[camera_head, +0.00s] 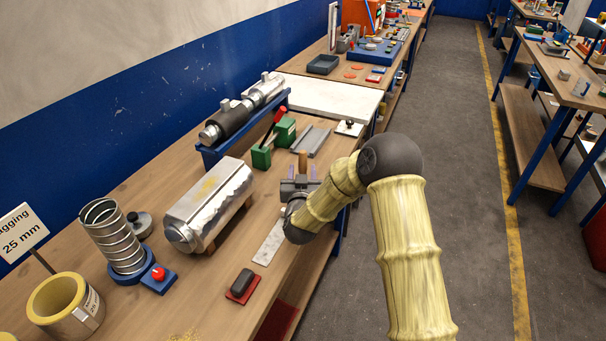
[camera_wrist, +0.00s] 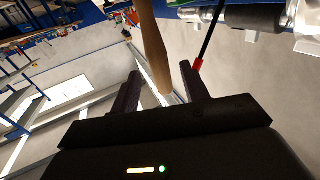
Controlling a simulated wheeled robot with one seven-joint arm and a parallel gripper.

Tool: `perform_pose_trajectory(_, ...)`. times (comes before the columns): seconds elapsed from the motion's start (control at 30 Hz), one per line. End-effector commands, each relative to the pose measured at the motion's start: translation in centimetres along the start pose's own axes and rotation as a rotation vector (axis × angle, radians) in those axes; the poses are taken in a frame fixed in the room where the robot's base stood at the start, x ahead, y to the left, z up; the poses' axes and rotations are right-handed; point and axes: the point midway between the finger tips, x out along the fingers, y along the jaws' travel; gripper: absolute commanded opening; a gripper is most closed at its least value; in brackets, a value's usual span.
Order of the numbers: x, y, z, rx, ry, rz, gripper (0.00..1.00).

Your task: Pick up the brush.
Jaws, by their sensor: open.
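A tan wooden handle (camera_head: 303,158), which looks like the brush's, stands upright at my gripper (camera_head: 302,171) in the head view. The gripper is open, with one finger on each side of the handle. In the wrist view, the handle (camera_wrist: 152,45) comes down from the top edge, and its rounded end lies between the two fingers of my gripper (camera_wrist: 161,70). Gaps show on both sides, so the fingers look apart from it. The brush's bristles are not visible in either view.
A foil-clad cylinder (camera_head: 208,205) lies left of the gripper on the wooden bench (camera_head: 150,310). Green blocks (camera_head: 261,157) holding a red-ended rod stand just behind left. A metal strip (camera_head: 269,243) and a dark block on a red base (camera_head: 242,284) lie nearer. The aisle (camera_head: 455,120) is clear.

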Motion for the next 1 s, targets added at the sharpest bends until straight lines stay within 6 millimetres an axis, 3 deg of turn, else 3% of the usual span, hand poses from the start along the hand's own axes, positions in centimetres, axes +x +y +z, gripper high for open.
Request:
perform_pose_trajectory(0.3, 3.8, 0.0, -0.1, 0.001, 0.001, -0.001, 0.45)
perform_pose_trajectory(0.87, 4.1, 0.2, 0.0, 0.000, 0.000, 0.001, 0.45)
perform_pose_trajectory(1.0, 4.1, 0.1, 0.0, 0.000, 0.000, 0.000, 0.22)
